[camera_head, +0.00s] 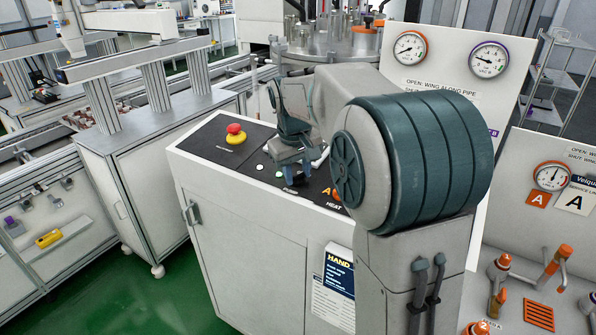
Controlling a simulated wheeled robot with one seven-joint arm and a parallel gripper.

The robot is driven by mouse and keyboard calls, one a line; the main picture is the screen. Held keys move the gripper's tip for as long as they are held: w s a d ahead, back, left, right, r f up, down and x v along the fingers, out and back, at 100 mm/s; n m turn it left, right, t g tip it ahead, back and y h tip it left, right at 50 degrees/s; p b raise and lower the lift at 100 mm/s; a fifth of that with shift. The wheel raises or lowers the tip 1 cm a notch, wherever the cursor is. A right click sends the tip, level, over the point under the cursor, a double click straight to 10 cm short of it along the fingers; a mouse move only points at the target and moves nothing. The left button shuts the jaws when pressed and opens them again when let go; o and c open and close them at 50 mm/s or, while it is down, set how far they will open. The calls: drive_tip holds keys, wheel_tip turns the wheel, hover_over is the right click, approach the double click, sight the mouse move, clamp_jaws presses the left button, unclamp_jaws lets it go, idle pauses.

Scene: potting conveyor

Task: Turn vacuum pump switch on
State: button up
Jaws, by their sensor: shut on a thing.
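The control panel (215,150) is a black top face on a white cabinet in the middle of the view. My gripper (291,176) points down at this panel, right of the red emergency button, with its fingertips low at the panel face. It is shut on a small panel control, which the fingers mostly hide. I cannot read a vacuum pump label, or tell which way the control is turned.
The red mushroom button (235,133) on a yellow base stands up on the panel's left part. My arm covers the panel's right side, where an orange knob (336,195) partly shows by "HEAT". Gauges (410,47) and orange-handled valves (558,259) are at right.

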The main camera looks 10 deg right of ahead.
drive_tip(key=shift+r, duration=0.1)
drive_tip(key=o, duration=1)
drive_tip(key=v, duration=1.3)
drive_tip(key=shift+r, duration=0.4)
drive_tip(key=shift+s, duration=0.1)
